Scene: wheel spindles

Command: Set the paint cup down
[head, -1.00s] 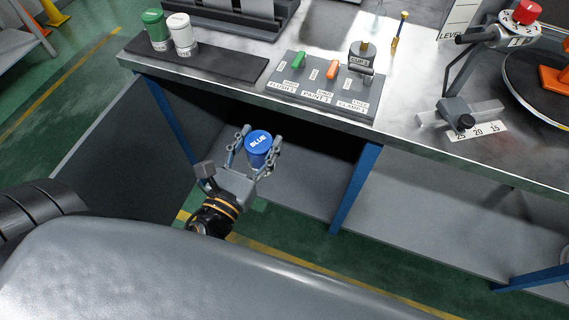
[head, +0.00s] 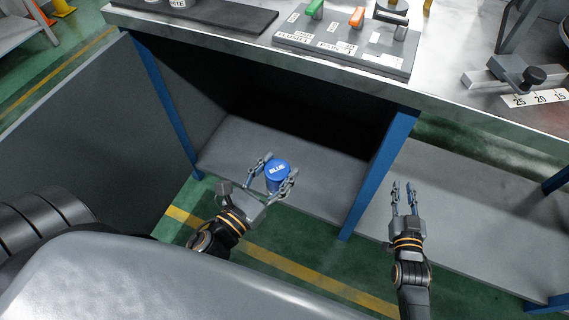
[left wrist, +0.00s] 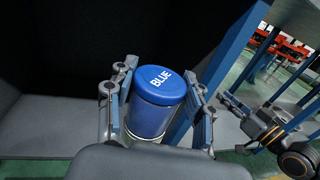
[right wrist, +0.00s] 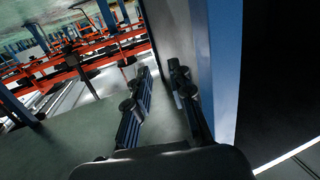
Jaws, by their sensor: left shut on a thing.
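The blue paint cup (head: 277,171), with a lid lettered BLUE, is upright between the fingers of my left gripper (head: 278,166). In the left wrist view, the cup (left wrist: 157,115) has a finger on each side, and the gripper is shut on it. The cup is in front of the open bay under the workbench, near the lower shelf (head: 240,148). I cannot tell if its base touches anything. My right gripper (head: 403,187) is empty, with its fingers apart, right of the blue bench leg. It also shows in the right wrist view (right wrist: 157,75).
The bench top (head: 262,51) above carries a dark mat (head: 220,16), a lever panel (head: 350,47) and a sliding scale fixture (head: 520,75). Blue legs (head: 382,165) stand either side of the bay. Another lower shelf (head: 455,210) lies to the right.

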